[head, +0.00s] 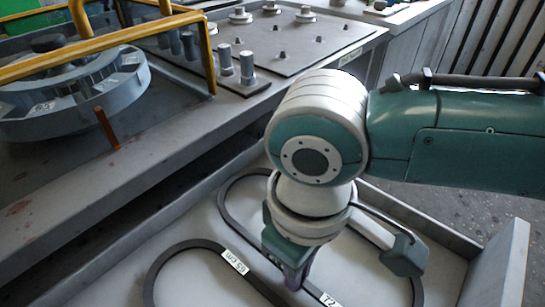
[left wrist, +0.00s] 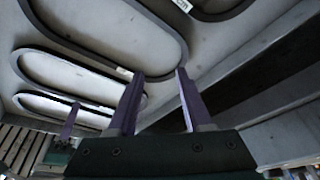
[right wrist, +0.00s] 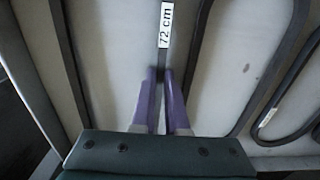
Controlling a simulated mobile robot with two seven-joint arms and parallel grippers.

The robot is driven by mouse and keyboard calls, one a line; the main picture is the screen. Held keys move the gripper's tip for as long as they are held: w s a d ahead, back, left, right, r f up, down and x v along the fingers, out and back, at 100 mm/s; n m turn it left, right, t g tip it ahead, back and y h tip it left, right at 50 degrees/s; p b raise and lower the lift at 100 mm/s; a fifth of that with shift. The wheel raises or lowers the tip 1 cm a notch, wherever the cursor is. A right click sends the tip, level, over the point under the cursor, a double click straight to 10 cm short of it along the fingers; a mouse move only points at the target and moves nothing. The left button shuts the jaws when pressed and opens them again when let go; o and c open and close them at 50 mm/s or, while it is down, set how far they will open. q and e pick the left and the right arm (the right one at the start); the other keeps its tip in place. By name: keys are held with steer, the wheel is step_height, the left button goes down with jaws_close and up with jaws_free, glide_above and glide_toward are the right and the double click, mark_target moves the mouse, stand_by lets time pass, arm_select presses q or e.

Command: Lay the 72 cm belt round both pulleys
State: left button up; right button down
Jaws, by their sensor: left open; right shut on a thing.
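The 72 cm belt (right wrist: 163,62) is a dark loop lying in a pale tray. Its white label (right wrist: 165,25) reads "72 cm" in the right wrist view, and part of the label shows in the head view (head: 328,299). My right gripper (right wrist: 159,75) is shut on the belt's strand just below the label. In the head view that gripper (head: 291,278) points down into the tray. My left gripper (left wrist: 160,75) is open and empty, with belts in the tray beyond it. A grey wheel-like part (head: 75,95) with a small label is at the upper left; I cannot tell whether it is a pulley.
A belt labelled 65 cm (head: 235,261) lies beside the 72 cm one. A yellow frame (head: 120,38) stands around the grey part. A bench edge (head: 130,165) rises behind the tray. A plate (head: 275,35) with several pegs is on the bench. The tray wall (head: 500,265) is at right.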

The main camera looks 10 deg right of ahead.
steer(key=shift+f, duration=0.2)
arm_select(q)
steer(key=shift+a, duration=0.1)
arm_select(e)
steer(key=c, duration=0.9)
jaws_free()
steer(key=shift+o, duration=0.2)
arm_select(q)
steer(key=shift+r, duration=0.15)
arm_select(e)
steer(key=shift+r, duration=0.15)
steer(key=shift+r+p, duration=0.15)
steer(key=shift+p, duration=0.2)
steer(key=shift+r+p, duration=1.05)
steer(key=shift+p, duration=0.15)
step_height(320, 180, up, 5)
steer(key=p, duration=0.6)
arm_select(q)
step_height(320, 180, up, 8)
steer(key=shift+r, duration=0.25)
